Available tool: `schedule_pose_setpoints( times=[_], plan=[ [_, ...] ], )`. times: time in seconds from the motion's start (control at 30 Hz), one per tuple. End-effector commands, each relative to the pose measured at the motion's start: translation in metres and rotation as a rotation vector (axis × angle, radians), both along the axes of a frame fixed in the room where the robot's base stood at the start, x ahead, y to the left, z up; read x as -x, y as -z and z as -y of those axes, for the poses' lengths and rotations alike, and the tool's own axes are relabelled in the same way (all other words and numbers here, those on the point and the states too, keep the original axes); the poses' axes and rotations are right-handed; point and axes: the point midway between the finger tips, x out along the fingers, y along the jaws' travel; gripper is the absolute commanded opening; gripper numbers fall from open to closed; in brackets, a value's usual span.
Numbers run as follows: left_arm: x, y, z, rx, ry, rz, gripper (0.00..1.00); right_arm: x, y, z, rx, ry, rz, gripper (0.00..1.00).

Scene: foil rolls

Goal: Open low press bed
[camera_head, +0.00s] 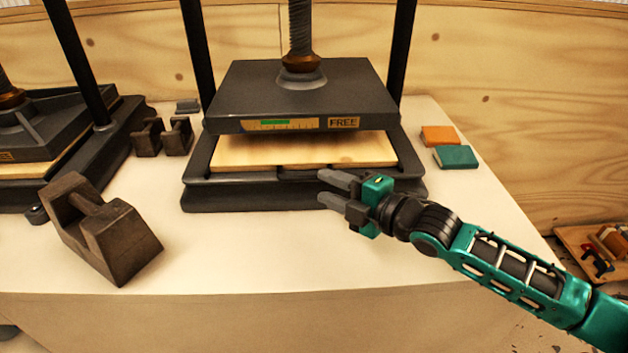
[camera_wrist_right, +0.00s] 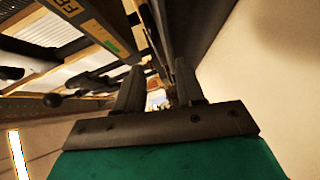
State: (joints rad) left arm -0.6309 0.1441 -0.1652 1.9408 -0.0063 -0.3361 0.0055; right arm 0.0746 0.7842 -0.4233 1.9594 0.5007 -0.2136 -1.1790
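The middle press stands on the white table, its dark upper plate (camera_head: 300,85) raised on a screw and marked "FREE" beside a green bar. A pale wooden board (camera_head: 300,151) lies on the low bed (camera_head: 235,195) below it, with a gap between board and plate. My right gripper (camera_head: 325,187) is at the front edge of the bed, right of its middle, fingers pointing left and apart. In the right wrist view the two fingers (camera_wrist_right: 158,88) are also apart, with the press beyond; contact with the bed cannot be told. My left gripper is not in view.
A second press (camera_head: 65,130) stands at left. A large brown weight (camera_head: 105,230) sits at the front left, smaller ones (camera_head: 162,137) behind. Orange (camera_head: 440,135) and teal (camera_head: 456,157) blocks lie at right. The table front centre is clear.

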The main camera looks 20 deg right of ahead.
Motion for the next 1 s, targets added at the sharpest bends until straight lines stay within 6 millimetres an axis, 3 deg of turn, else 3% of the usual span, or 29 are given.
schedule_pose_setpoints(
  times=[0.3, 0.7, 1.0],
  plan=[
    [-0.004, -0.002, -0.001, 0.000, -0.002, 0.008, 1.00, -0.034, 0.006, -0.019, -0.002, 0.000, -0.001, 0.38],
    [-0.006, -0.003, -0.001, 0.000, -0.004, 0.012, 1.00, -0.038, 0.007, -0.022, 0.000, 0.000, -0.001, 0.37],
    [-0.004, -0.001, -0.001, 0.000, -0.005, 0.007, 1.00, -0.038, 0.007, -0.022, 0.000, 0.000, -0.001, 0.08]
  ],
)
